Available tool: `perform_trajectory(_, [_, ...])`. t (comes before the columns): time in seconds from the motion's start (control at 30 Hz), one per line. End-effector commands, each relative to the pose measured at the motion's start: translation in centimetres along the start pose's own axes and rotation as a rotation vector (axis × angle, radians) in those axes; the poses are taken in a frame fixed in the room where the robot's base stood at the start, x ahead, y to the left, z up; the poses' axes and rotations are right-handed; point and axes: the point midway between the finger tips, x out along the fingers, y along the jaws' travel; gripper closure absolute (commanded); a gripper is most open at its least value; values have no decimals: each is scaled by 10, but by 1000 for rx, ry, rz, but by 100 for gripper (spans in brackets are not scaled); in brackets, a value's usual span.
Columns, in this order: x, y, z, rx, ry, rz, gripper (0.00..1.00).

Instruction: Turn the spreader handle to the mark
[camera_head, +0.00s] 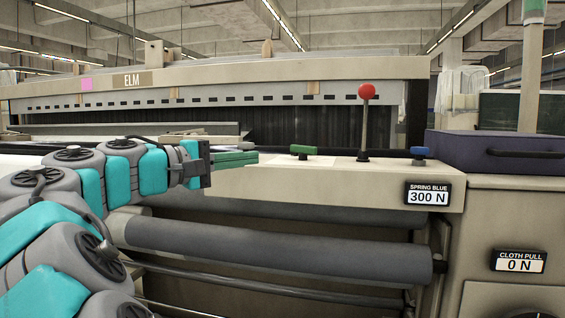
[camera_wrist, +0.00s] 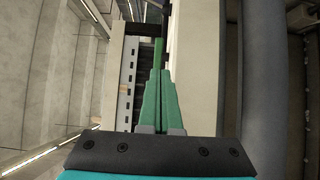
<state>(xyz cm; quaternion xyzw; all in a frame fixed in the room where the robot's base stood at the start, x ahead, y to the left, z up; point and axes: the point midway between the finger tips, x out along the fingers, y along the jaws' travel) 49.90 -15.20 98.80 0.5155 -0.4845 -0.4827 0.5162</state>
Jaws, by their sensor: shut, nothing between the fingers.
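A green handle (camera_head: 303,150) sits on a dark post on top of the beige rail, right of my gripper. A blue handle (camera_head: 421,152) sits farther right on the rail, and a tall lever with a red ball (camera_head: 366,91) stands between them. I cannot tell from any label which one is the spreader handle, and no mark is readable. My gripper (camera_head: 256,157) has green fingers, shut and empty, pointing right toward the green handle with a gap between. In the wrist view the fingers (camera_wrist: 160,78) lie together; a green strip beyond them cannot be clearly told apart.
The beige rail (camera_head: 300,180) runs under the handles, with a "SPRING BLUE 300 N" display (camera_head: 428,194). A grey roller (camera_head: 280,250) lies below. A dark blue box (camera_head: 500,150) stands at the right, above a "CLOTH PULL 0 N" display (camera_head: 519,262). Space above the rail is free around the lever.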

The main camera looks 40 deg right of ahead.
Motion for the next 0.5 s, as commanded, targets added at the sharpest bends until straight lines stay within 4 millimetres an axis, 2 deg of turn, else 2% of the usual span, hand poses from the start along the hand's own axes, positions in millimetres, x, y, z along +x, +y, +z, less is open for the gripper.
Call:
perform_trajectory(0.17, [22, 0, 1, -1, -2, -2, 100])
perform_trajectory(0.5, [89, -2, 1, -3, -3, -5, 100])
